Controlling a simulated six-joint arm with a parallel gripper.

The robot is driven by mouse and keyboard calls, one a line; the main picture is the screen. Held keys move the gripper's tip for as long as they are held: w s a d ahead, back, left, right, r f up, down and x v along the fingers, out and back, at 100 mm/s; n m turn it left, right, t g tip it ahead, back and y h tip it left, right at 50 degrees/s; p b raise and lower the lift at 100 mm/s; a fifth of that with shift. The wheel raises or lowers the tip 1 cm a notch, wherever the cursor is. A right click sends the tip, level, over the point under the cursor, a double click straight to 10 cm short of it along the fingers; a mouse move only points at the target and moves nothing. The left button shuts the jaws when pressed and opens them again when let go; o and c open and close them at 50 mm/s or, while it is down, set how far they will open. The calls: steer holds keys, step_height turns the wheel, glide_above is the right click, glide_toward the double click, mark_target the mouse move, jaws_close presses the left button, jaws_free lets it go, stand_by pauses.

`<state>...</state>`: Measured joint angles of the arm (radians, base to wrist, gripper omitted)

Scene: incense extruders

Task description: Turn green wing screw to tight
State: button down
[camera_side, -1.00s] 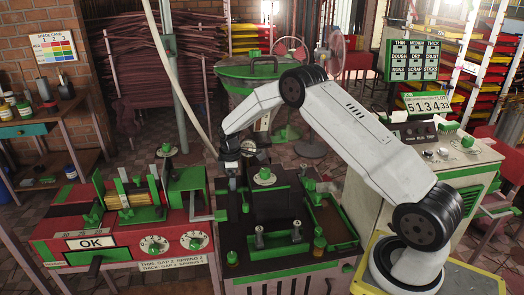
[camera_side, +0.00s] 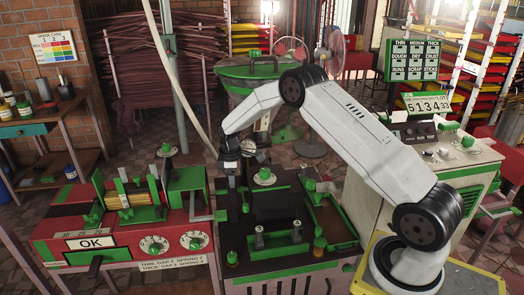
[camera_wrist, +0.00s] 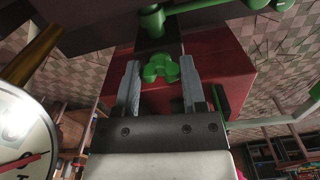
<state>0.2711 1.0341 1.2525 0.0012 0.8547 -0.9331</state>
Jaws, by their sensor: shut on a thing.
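The green wing screw (camera_wrist: 160,68) shows in the camera_wrist view, with rounded lobes, in front of a red block face. The two grey fingers of my gripper (camera_wrist: 160,77) stand on either side of it and are shut on it. In the camera_side view my gripper (camera_side: 232,182) points down at the left rear of the green and black machine (camera_side: 300,250). There I cannot make out the screw, and the finger contact is too small to tell.
A red machine (camera_side: 110,262) with an OK sign and dials stands left of my gripper. A white round gauge (camera_wrist: 22,140) is close at the left in the camera_wrist view. A green rod (camera_wrist: 215,6) crosses above the screw. A white console (camera_side: 440,150) stands at the right.

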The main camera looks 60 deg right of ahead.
steer(key=m, duration=0.3)
steer(key=shift+m, duration=0.4)
steer(key=m, duration=0.4)
steer(key=shift+a+m, duration=0.15)
steer(key=shift+m, duration=0.15)
steer(key=m, duration=0.4)
steer(key=shift+a+m, duration=0.1)
steer(key=shift+m, duration=2)
steer(key=shift+c, duration=0.8)
jaws_free()
